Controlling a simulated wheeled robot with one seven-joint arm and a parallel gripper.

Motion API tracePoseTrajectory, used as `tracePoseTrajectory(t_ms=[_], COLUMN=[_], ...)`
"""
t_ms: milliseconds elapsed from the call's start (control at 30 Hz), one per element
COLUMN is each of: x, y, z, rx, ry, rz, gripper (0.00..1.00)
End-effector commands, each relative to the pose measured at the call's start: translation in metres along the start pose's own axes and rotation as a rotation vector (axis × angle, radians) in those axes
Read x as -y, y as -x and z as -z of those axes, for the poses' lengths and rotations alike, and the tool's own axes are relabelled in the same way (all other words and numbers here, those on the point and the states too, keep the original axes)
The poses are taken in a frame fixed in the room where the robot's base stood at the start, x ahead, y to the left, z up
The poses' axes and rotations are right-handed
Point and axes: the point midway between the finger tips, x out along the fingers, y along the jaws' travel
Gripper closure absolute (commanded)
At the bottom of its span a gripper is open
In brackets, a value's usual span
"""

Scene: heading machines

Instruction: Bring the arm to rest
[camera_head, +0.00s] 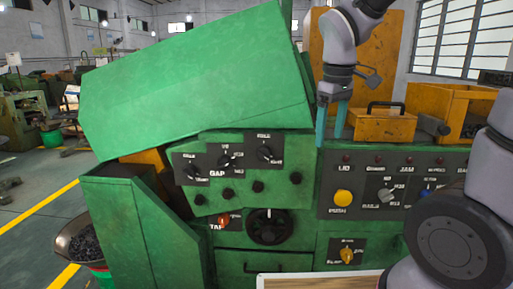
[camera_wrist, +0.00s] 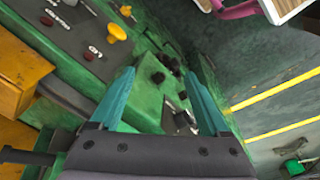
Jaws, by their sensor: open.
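My gripper (camera_head: 333,122) hangs from my arm in front of the green machine (camera_head: 190,85), above its control panels and just left of the orange box. Its two teal fingers point down. In the wrist view my gripper (camera_wrist: 160,95) shows the fingers spread wide with nothing between them; the green panel with black knobs lies beyond the fingertips. The dark panel with the yellow button (camera_head: 343,197) is below the gripper in the head view. That yellow button also shows in the wrist view (camera_wrist: 117,32).
An orange box (camera_head: 383,126) with a black handle stands on the machine's ledge, close right of my gripper. A larger orange box (camera_head: 455,105) stands further right. A bowl of dark pieces (camera_head: 80,245) is at the lower left.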

Motion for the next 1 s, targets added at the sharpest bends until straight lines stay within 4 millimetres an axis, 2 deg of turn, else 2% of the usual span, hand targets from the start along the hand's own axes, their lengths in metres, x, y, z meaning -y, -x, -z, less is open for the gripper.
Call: tracePoseTrajectory(t_ms=[100,300,500,700,1000], x=[-0.014,-0.026,-0.029,-0.029,-0.029], y=[0.028,0.068,0.093,0.102,0.102], z=[-0.02,-0.051,-0.073,-0.08,-0.08], rx=[-0.117,-0.31,-0.458,-0.514,-0.515], ry=[-0.246,-0.637,-0.913,-1.013,-1.016], rz=[0.023,0.065,0.1,0.116,0.117], gripper=[0.2,0.2,0.2,0.2,0.2])
